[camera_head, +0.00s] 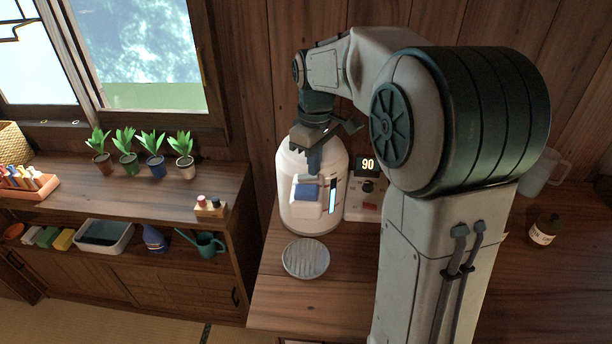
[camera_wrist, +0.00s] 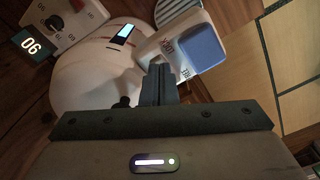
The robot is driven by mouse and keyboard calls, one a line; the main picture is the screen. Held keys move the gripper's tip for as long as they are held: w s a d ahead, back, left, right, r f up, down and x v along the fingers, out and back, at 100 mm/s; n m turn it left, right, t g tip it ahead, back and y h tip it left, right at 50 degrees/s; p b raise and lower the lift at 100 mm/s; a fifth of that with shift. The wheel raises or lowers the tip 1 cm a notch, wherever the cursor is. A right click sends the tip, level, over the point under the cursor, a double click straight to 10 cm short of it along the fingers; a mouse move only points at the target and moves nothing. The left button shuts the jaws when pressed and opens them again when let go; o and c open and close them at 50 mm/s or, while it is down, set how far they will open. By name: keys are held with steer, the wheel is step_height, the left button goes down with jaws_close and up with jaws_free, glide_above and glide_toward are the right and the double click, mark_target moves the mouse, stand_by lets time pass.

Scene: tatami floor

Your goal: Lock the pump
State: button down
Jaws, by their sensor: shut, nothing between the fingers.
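The pump is a white rounded dispenser (camera_head: 296,200) standing on the wooden counter. Its front block carries a blue push pad (camera_head: 306,193) with a dark level strip beside it. A small dark knob (camera_wrist: 122,102) is on the top.
A control box with a display reading 90 (camera_head: 367,164) stands right of the dispenser. A round ridged tray (camera_head: 306,258) lies in front. A shelf with potted plants (camera_head: 153,148) is left.

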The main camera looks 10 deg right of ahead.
steer(key=shift+f+b, duration=0.35)
steer(key=shift+f, duration=0.25)
step_height(320, 180, up, 7)
steer(key=p, duration=0.6)
steer(key=shift+r, duration=0.1)
stand_by(0.6)
steer(key=s+f+m+t, duration=0.2)
steer(key=s+m, duration=0.6)
steer(key=s, duration=1.3)
steer(key=shift+s+f+t, duration=0.15)
steer(key=shift+f+t, duration=0.25)
steer(key=shift+t, duration=0.3)
